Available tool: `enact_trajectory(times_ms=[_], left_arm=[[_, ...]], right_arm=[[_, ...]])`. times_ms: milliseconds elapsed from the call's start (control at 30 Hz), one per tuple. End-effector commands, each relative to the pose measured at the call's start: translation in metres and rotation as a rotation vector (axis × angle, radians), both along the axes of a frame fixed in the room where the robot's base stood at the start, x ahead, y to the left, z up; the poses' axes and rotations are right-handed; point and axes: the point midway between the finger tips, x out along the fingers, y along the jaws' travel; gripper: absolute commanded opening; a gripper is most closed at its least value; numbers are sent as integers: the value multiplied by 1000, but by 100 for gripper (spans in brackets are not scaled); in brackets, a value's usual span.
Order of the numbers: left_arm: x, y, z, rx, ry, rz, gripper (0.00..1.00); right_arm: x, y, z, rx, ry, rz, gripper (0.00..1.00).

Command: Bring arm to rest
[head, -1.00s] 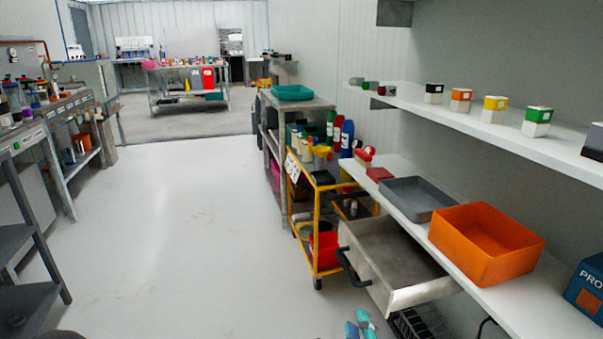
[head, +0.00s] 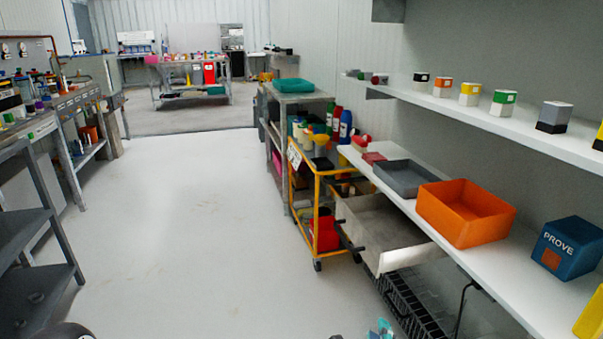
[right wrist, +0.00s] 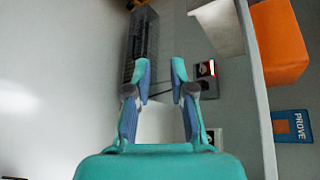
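My right gripper (head: 381,330) shows only partly, as a small teal and blue shape at the bottom edge of the head view. In the right wrist view its two blue-and-teal fingers (right wrist: 160,74) stand apart with nothing held between them. It is over the floor, in front of the shelf and below the open drawer. My left gripper does not show in the head view.
A grey drawer (head: 385,236) stands pulled out under the white counter (head: 478,268). An orange bin (head: 465,214), a grey tray (head: 405,178) and a blue box (head: 567,247) sit on the counter. A yellow trolley (head: 316,222) stands beyond. The floor (head: 190,240) is clear.

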Motion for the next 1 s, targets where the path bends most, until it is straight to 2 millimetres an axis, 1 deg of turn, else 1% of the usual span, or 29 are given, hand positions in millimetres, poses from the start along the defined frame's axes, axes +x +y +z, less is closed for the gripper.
enact_trajectory(times_ms=[33,100,167,200,233,267,367,400,467,500,567,600,667,700,733,800,900,1000], left_arm=[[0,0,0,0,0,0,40],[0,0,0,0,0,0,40],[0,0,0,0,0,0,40],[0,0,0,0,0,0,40],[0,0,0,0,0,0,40],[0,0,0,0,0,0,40],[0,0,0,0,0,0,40],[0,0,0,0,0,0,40],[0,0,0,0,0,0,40],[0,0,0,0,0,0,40],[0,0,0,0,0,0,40],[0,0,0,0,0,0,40],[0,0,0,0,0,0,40],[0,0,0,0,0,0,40],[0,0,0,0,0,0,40],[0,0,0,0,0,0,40],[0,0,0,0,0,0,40],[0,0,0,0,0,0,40]], right_arm=[[1,-10,-15,-11,32,-20,23],[1,-23,-36,-26,77,-40,23],[1,-32,-58,-38,125,-47,23],[0,-38,-74,-50,164,-44,23],[-2,-43,-87,-58,193,-41,23],[-4,-47,-102,-74,234,-28,23],[-19,-57,-161,-146,397,57,23],[-29,-58,-189,-184,479,122,23],[-50,-57,-230,-248,606,258,23],[-67,-52,-256,-293,683,377,23],[-96,-40,-289,-366,778,593,23],[-113,-31,-304,-413,815,745,23],[-135,-16,-318,-486,833,958,23],[-146,-8,-324,-533,827,1088,23],[-153,-1,-326,-570,815,1180,23],[-165,10,-327,-655,770,1366,23],[-178,20,-326,-765,696,1576,23],[-189,25,-325,-857,625,1744,23]])
